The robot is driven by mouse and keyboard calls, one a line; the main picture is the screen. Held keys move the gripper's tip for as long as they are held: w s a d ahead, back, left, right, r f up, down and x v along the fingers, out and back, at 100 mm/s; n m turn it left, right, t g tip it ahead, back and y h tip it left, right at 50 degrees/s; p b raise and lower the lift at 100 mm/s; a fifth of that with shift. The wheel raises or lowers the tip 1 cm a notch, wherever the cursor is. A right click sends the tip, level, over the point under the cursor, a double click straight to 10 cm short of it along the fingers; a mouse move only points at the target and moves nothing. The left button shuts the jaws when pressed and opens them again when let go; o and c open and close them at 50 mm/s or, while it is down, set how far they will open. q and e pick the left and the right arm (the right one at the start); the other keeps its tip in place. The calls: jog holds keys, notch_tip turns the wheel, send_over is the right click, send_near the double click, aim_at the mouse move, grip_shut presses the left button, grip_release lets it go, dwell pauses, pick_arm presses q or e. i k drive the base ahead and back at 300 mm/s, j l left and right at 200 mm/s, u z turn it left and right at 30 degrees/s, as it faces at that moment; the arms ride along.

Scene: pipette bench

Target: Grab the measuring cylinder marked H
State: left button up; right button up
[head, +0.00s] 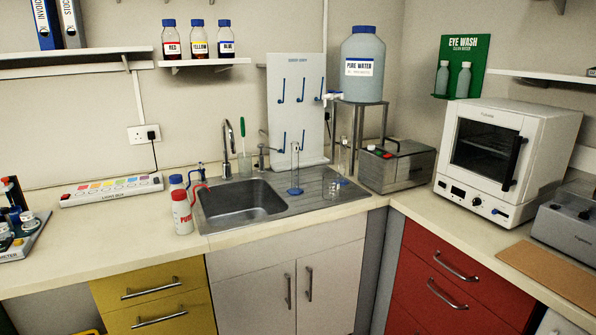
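A tall, clear, narrow measuring cylinder (295,170) with a blue foot stands upright on the steel drainer beside the sink. Another clear, slim vessel (343,158) stands further back, near the water container's stand; I cannot tell if it is also a measuring cylinder. No letter H is readable on either at this size. Neither of my grippers is in the head view.
A sink (240,203) with a tap (228,140) lies left of the cylinder. A small clear beaker (331,189) is on the drainer to its right. A grey bath (397,168) and a white oven (500,160) stand at right.

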aim_at(294, 190)
jog(key=i+j+u, duration=0.1)
jog(key=i+j, duration=0.25)
jog(key=i, duration=0.15)
jog(key=i+j+u, duration=0.15)
jog(key=i+j, duration=0.2)
jog(key=i, duration=0.2)
